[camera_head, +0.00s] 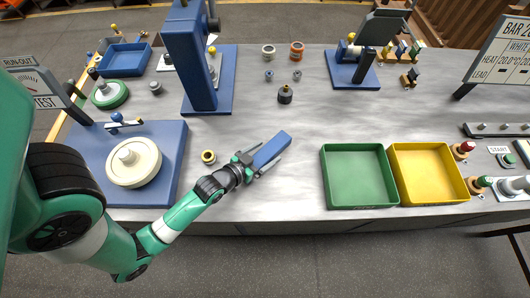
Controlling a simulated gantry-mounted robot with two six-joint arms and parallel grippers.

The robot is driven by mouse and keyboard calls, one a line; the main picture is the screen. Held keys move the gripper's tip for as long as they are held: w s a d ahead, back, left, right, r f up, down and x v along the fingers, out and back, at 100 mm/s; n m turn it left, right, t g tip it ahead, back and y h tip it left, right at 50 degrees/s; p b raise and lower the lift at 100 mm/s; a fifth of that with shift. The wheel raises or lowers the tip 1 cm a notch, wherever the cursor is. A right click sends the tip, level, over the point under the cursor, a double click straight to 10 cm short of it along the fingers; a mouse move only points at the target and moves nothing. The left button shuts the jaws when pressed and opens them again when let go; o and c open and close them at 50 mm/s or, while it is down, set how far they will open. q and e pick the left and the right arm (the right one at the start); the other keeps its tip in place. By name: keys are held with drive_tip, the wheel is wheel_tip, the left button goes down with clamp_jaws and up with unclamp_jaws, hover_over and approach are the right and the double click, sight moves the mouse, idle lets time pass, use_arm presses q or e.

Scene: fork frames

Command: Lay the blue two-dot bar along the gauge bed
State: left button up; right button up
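My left gripper (258,162) reaches in over the front middle of the bench. Its fingers lie along both sides of a blue bar (272,148), at the bar's near end. The bar's far end points up and to the right. I cannot make out dots on it, nor tell its exact height over the bench. A grey strip with small silver knobs (495,129) lies at the far right, by the START button; I cannot tell whether it is the gauge bed. My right gripper is not in view.
A green tray (324,178) and a yellow tray (430,147) stand right of the bar. A blue press (193,65) stands behind to the left. A cream disc (134,172) sits on a blue plate at left. The bench centre is largely clear.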

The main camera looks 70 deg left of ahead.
use_arm(q)
drive_tip(key=shift+r, duration=0.25)
drive_tip(key=p+v, duration=0.2)
drive_tip(key=v, duration=1)
